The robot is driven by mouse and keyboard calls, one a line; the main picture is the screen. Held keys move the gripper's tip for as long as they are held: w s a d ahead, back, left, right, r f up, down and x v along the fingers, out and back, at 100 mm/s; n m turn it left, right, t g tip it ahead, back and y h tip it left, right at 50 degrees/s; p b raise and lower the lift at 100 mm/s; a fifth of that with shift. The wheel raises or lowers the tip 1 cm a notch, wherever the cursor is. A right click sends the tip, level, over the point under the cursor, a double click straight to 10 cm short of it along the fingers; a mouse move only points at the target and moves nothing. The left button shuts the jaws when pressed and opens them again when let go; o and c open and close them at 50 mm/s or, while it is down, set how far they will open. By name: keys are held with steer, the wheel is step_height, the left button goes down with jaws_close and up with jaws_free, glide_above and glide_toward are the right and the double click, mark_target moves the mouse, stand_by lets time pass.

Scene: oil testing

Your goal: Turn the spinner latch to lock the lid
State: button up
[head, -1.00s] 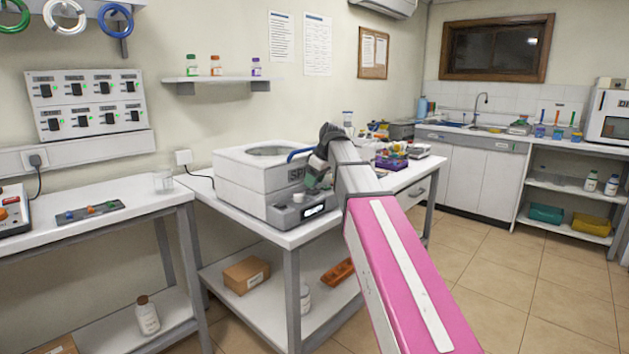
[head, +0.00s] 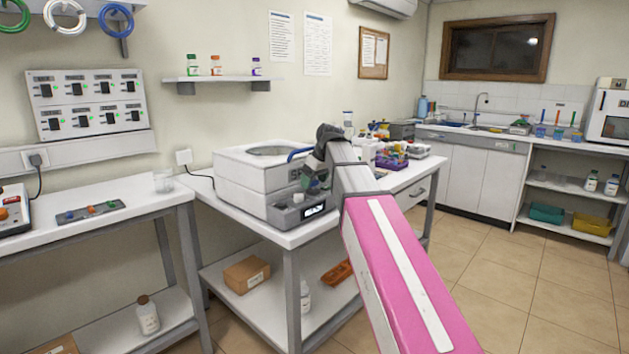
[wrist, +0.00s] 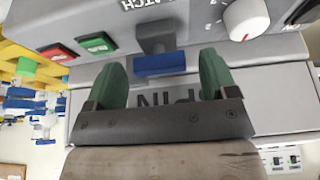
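The white spinner (head: 240,185) stands on the middle bench, with a round recess in its top and a blue bar at the top's right edge. I cannot tell the lid's exact position. In the wrist view the spinner latch (wrist: 158,64) is a dark grey piece with a blue end on the grey front panel, below the word LATCH, which appears upside down. My gripper (wrist: 162,76) is open, its green fingertips apart on either side of the latch's blue end. A gap shows on both sides. In the head view my gripper (head: 314,180) is at the spinner's front right, partly hiding it.
In the wrist view a red button (wrist: 59,53) and a green button (wrist: 97,43) are left of the latch, and a white knob (wrist: 246,19) is right. A purple rack (head: 391,162) and several bottles stand on the bench behind my arm. The floor at right is clear.

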steer(key=v, duration=1)
steer(key=shift+r, duration=0.4)
steer(key=shift+s+d, duration=0.15)
